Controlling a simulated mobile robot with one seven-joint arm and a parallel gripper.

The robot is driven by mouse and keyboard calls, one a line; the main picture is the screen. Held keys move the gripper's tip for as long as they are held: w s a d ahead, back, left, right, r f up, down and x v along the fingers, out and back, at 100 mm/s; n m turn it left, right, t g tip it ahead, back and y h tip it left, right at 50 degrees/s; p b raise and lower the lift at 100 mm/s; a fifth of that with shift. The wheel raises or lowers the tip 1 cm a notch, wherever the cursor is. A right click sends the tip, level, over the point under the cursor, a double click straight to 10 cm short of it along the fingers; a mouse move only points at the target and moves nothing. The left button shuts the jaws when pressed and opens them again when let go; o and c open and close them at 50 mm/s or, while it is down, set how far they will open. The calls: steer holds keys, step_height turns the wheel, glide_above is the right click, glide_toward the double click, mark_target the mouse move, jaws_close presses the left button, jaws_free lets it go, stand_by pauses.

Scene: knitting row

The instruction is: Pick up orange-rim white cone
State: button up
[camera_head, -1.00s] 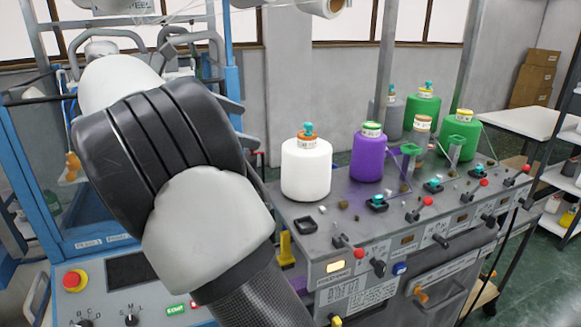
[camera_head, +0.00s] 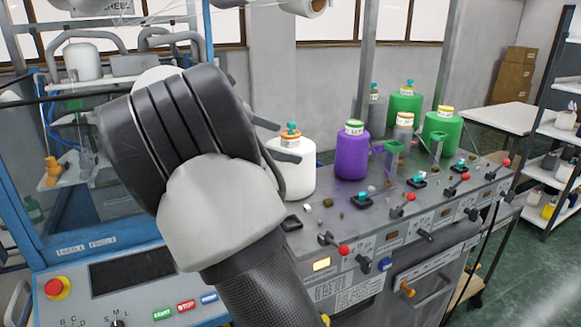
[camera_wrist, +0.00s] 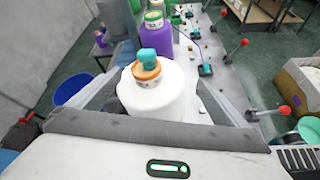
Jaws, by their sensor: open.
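The white cone (camera_head: 298,171) with an orange rim (camera_head: 291,139) and a teal cap (camera_head: 291,128) stands upright on the grey machine top (camera_head: 329,226). My arm hides part of its left side in the head view. My gripper (camera_head: 289,142) is open at its upper part, with one finger crossing in front of it. In the wrist view, the white cone (camera_wrist: 155,95) sits between the two spread fingers of my gripper (camera_wrist: 158,65), with its orange rim and teal cap facing the camera. Whether either finger touches it is unclear.
A purple cone (camera_head: 352,158) stands just right of the white one. Green cones (camera_head: 441,130) and a grey cone (camera_head: 403,137) stand farther back. Red-knobbed levers (camera_head: 343,250) line the machine's front edge. A blue bin (camera_wrist: 72,89) lies left on the floor.

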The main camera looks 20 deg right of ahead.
steer(key=shift+x, duration=1)
steer(key=shift+r, duration=0.1)
steer(key=c, duration=2.1)
step_height(320, 180, up, 10)
steer(key=shift+p, duration=0.4)
steer(key=shift+c, duration=0.2)
step_height(320, 180, up, 14)
steer(key=p, duration=0.3)
